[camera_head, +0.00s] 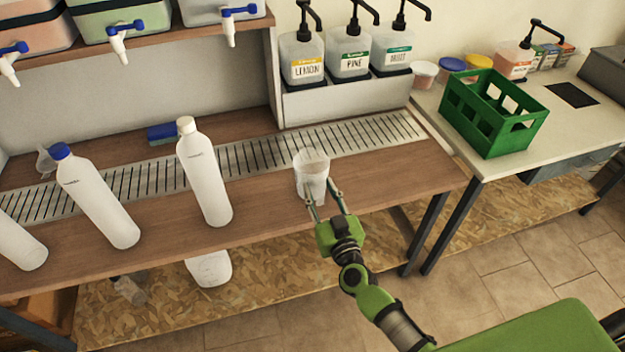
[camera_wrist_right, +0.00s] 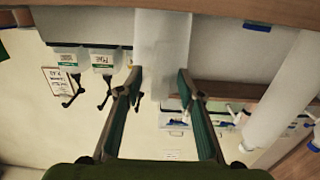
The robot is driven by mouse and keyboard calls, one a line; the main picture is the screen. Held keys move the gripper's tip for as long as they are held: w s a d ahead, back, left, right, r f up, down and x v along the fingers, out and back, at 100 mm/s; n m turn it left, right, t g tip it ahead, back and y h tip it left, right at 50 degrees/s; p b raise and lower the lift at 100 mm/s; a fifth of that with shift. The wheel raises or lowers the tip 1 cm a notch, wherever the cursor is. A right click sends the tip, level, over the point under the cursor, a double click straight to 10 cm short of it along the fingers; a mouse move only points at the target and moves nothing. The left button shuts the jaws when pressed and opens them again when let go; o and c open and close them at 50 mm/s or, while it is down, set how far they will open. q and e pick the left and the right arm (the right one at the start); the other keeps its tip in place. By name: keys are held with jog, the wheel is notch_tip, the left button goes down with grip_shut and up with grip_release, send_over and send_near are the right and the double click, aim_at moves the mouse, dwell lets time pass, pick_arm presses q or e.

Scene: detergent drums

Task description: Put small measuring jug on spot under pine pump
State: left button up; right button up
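The small measuring jug (camera_head: 311,162), pale and translucent, stands upright near the front of the wooden counter. It also shows large in the right wrist view (camera_wrist_right: 163,40). My right gripper (camera_head: 321,190) is at its near side, fingers apart; in the wrist view the fingertips (camera_wrist_right: 159,76) lie over the jug's two sides, and I see no firm grip. The pine pump (camera_head: 349,53), labelled PINE, stands between the lemon pump (camera_head: 302,57) and a third pump (camera_head: 392,52). The slatted drip grate (camera_head: 368,134) runs below them. My left gripper is out of view.
A green crate (camera_head: 492,112) stands on the right-hand counter. The grate under the pumps is clear.

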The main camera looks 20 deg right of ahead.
aim_at(320, 185)
grip_shut()
jog(key=shift+r, duration=0.15)
jog(key=shift+r+p, duration=0.3)
notch_tip(320, 185, up, 2)
jog(key=shift+r+p, duration=0.25)
jog(key=shift+p, duration=0.6)
jog(key=s+d+r+p, duration=0.1)
jog(key=s+r, duration=0.7)
jog(key=s, duration=0.3)
jog(key=s+d+r+p, duration=0.1)
jog(key=s+r+p, duration=0.1)
jog(key=s+r, duration=0.6)
jog(key=s, duration=0.3)
jog(key=shift+s+h, duration=0.3)
jog(key=shift+s, duration=0.05)
